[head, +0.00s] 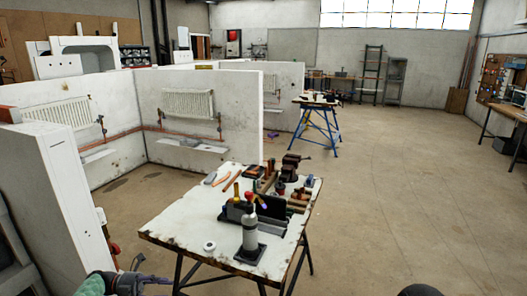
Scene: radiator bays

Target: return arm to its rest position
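My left gripper (150,279) is low at the left of the head view, in front of the workbench's near left corner and apart from it. It is small and partly cut by the bottom edge, so I cannot tell whether its fingers are open or shut. I see nothing clearly held in it. A dark rounded part at the bottom edge, right of centre, looks like part of my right arm. My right gripper is not in view.
The white-topped workbench (178,221) carries a grey bottle (250,236), a vise (292,168) and tools. White bay walls with radiators (188,104) stand at the left. A blue trestle stand (318,122) is behind. The floor (410,190) at right is clear.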

